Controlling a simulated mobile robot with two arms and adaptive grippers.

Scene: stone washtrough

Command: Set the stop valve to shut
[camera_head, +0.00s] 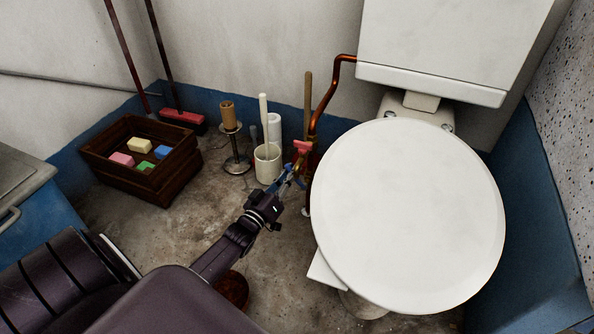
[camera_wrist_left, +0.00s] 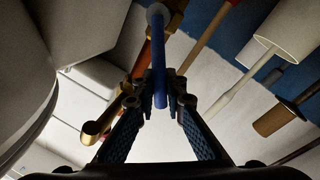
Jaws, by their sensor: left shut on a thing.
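A copper pipe (camera_head: 324,107) comes down beside the toilet, with brass fittings low on it. A blue lever (camera_wrist_left: 160,85) on the stop valve sits between the fingertips of my left gripper (camera_wrist_left: 160,98), which is shut on it. In the head view my left gripper (camera_head: 286,183) reaches in from the lower left to the valve, and the fingers partly hide the lever. A brass fitting (camera_wrist_left: 174,18) shows behind the lever in the left wrist view. A small red part (camera_head: 302,147) is just above the gripper. I cannot tell the lever's exact angle to the pipe. My right gripper is not in view.
The toilet lid (camera_head: 410,215) is close on the right, under the cistern (camera_head: 450,45). A white brush holder (camera_head: 267,165), a paper roll stand (camera_head: 237,160) and a wooden crate (camera_head: 150,185) stand left of the valve. Bare floor (camera_head: 285,270) lies below my gripper.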

